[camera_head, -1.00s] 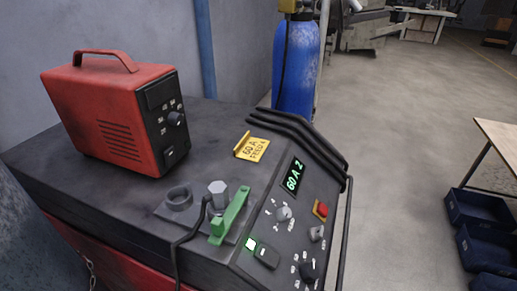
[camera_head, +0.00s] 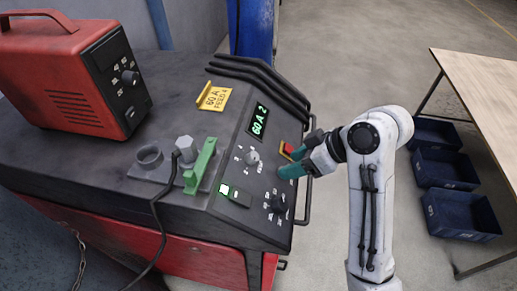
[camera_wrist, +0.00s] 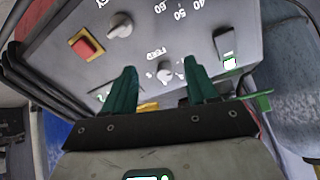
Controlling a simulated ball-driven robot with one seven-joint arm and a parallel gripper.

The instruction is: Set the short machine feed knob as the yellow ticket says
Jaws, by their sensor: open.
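The yellow ticket (camera_head: 214,97) stands on the dark machine's top and reads "60 A FEED 4". The green display (camera_head: 258,120) on its sloped panel reads "60 A 2". The small grey feed knob (camera_head: 252,158) is on that panel, with numbers around it. My gripper (camera_head: 290,163) is open and empty, with teal fingers, just to the right of this knob in the head view. In the wrist view, the knob (camera_wrist: 165,71), beside the word FEED, shows between the spread fingers (camera_wrist: 160,72). I cannot tell whether they touch anything.
Another grey knob (camera_wrist: 120,24) shows in the wrist view. A green clamp (camera_head: 200,166) and a red machine (camera_head: 70,80) stand on top. Black rails edge the panel.

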